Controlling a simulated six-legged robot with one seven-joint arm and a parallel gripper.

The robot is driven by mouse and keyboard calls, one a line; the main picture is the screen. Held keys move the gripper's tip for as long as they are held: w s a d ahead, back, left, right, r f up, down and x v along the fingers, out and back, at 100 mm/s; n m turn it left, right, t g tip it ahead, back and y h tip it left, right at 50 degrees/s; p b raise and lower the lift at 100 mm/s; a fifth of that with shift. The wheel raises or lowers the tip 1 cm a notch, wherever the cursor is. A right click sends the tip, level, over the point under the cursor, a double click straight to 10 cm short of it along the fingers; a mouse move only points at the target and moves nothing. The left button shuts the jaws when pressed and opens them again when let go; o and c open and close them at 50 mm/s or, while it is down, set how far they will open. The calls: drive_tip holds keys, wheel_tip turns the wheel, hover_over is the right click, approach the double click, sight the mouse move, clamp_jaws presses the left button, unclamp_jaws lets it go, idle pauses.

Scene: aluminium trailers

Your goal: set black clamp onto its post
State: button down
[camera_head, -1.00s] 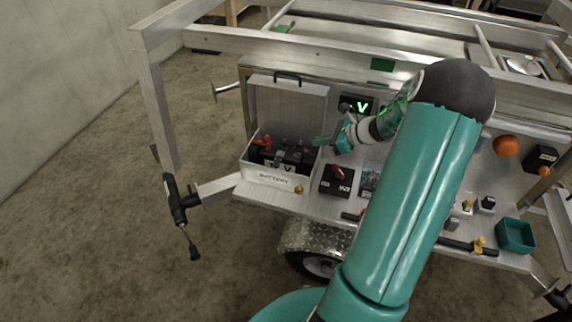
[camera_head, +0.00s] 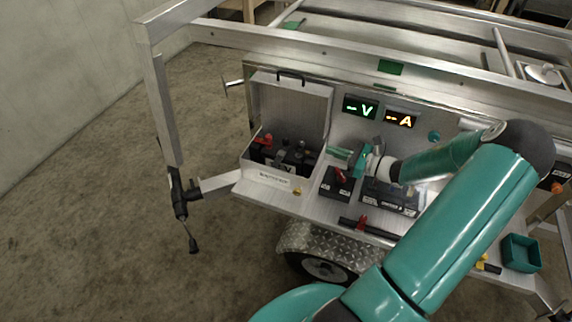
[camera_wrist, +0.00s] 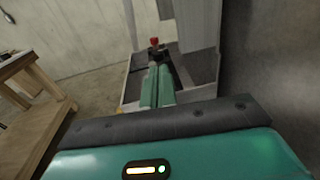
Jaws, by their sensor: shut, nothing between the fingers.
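The open battery box (camera_head: 270,181) stands at the left end of the shelf, its lid up. Inside are dark parts of the battery and a red clamp (camera_head: 263,140) at the left. A black shape (camera_head: 299,157) in the box's right part may be the black clamp; I cannot make out its outline or its post. My gripper (camera_head: 332,151) is shut and empty, just right of the box and pointing left toward it. In the wrist view its green fingers (camera_wrist: 158,70) lie together before the box, with a red part (camera_wrist: 154,42) beyond.
A black unit with a red lever (camera_head: 340,181) and a longer black block (camera_head: 391,198) sit below my gripper. Green V (camera_head: 360,107) and orange A (camera_head: 401,119) displays are on the panel behind. A green bin (camera_head: 521,253) is at the right end.

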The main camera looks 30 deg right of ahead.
drive_tip(key=f+v, duration=0.1)
drive_tip(key=v, duration=1.2)
drive_tip(key=w+a+r+n+g, duration=0.3)
drive_tip(key=a+r+n+g, duration=0.15)
drive_tip(key=a, duration=0.35)
drive_tip(key=w+a+r+n+g, duration=0.2)
drive_tip(key=a+r+n+g, duration=0.3)
drive_tip(key=a, duration=0.4)
drive_tip(key=s+a+r+n+g+h, duration=0.2)
drive_tip(key=a+r+n+h, duration=0.1)
drive_tip(key=a+n, duration=0.3)
drive_tip(key=s+a+r+n+g+h, duration=0.1)
drive_tip(key=s+a+r+n+h, duration=0.1)
drive_tip(key=a+r+n, duration=0.3)
drive_tip(key=shift+s+a+r+n+g+h, duration=0.35)
drive_tip(key=shift+a+n+h, duration=0.45)
drive_tip(key=shift+a, duration=1.45)
drive_tip(key=shift+w, duration=0.1)
drive_tip(key=s+a+r+n+t+h, duration=0.2)
drive_tip(key=s+a+r+n+t, duration=0.1)
drive_tip(key=s+a+r+n, duration=0.2)
drive_tip(key=shift+s+a+r+n+t, duration=0.35)
drive_tip(key=shift+a+r+n, duration=0.2)
drive_tip(key=shift+n, duration=0.7)
